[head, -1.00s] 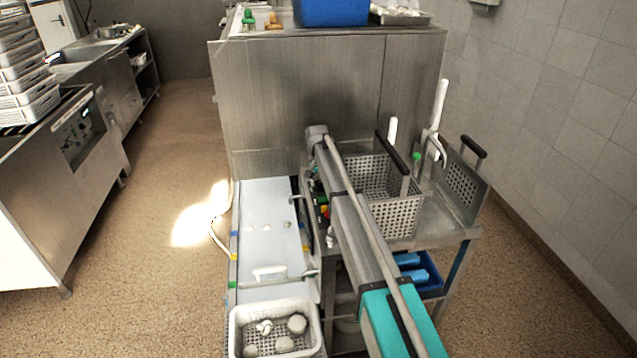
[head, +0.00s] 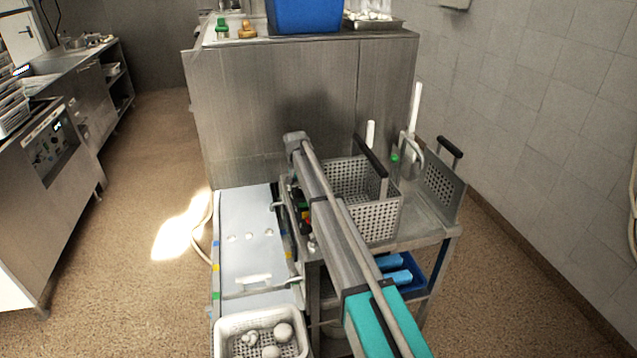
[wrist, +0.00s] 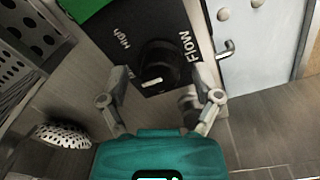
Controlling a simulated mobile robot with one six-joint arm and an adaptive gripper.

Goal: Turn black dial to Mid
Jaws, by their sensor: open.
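In the wrist view the black dial (wrist: 160,62) sits on a black panel (wrist: 175,22) lettered "High" and "Flow". A white mark shows on the dial's lower-left edge. No "Mid" lettering is visible. My gripper (wrist: 163,74) is open, with one finger on each side of the dial. The dial stands between the fingertips with gaps on both sides; contact is not visible. In the head view my arm crosses the steel bench and hides the gripper and dial.
A perforated basket (head: 382,221) with a black handle stands right of my arm. A light panel (head: 247,205) lies left. A white basket (head: 232,322) holds round pale items in front. A green part (wrist: 82,8) borders the black panel. Floor at left is clear.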

